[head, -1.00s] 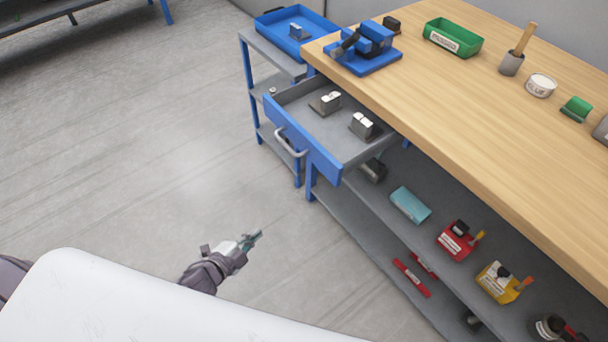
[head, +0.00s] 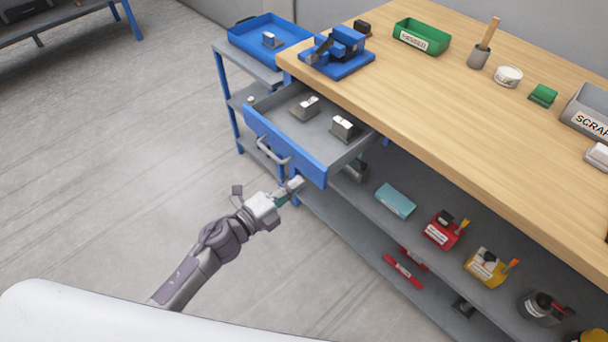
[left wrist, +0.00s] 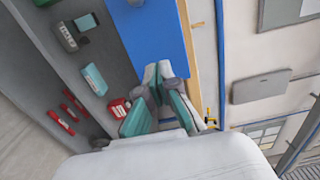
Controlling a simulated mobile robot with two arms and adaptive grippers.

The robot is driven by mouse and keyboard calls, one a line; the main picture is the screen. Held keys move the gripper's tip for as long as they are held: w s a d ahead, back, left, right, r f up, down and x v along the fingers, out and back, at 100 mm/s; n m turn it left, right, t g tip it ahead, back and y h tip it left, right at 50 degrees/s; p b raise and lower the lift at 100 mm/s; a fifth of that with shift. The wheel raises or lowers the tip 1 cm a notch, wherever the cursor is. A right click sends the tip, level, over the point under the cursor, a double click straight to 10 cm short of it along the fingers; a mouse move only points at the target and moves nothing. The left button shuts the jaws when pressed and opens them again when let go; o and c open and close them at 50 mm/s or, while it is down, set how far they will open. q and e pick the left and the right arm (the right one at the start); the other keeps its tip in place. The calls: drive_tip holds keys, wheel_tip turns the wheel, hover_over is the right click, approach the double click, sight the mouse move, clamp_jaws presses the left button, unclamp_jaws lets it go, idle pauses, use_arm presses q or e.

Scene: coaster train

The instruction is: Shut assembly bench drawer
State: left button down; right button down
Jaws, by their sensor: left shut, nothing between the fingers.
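The bench drawer (head: 262,132) is pulled out from under the wooden bench top, with its blue front and grey handle (head: 273,152) facing the floor side. Two grey metal blocks lie inside it. My left gripper (head: 295,185) is shut and empty, just in front of and below the right part of the drawer front. In the left wrist view, my shut fingers (left wrist: 160,88) point at the blue drawer front (left wrist: 150,40). I cannot tell whether the fingertips touch it. My right gripper is not in view.
The bench top (head: 440,110) holds a blue fixture (head: 338,55), a green bin (head: 421,37) and other items. A side stand with a blue tray (head: 250,38) is left of the bench. Floor in front is clear.

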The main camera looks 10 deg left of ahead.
sight(312, 173)
use_arm(q)
drive_tip(key=x, duration=0.3)
drive_tip(key=shift+d, duration=0.1)
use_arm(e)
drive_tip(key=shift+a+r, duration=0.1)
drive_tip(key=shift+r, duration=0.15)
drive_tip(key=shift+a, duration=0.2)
use_arm(q)
drive_tip(key=shift+w, duration=0.1)
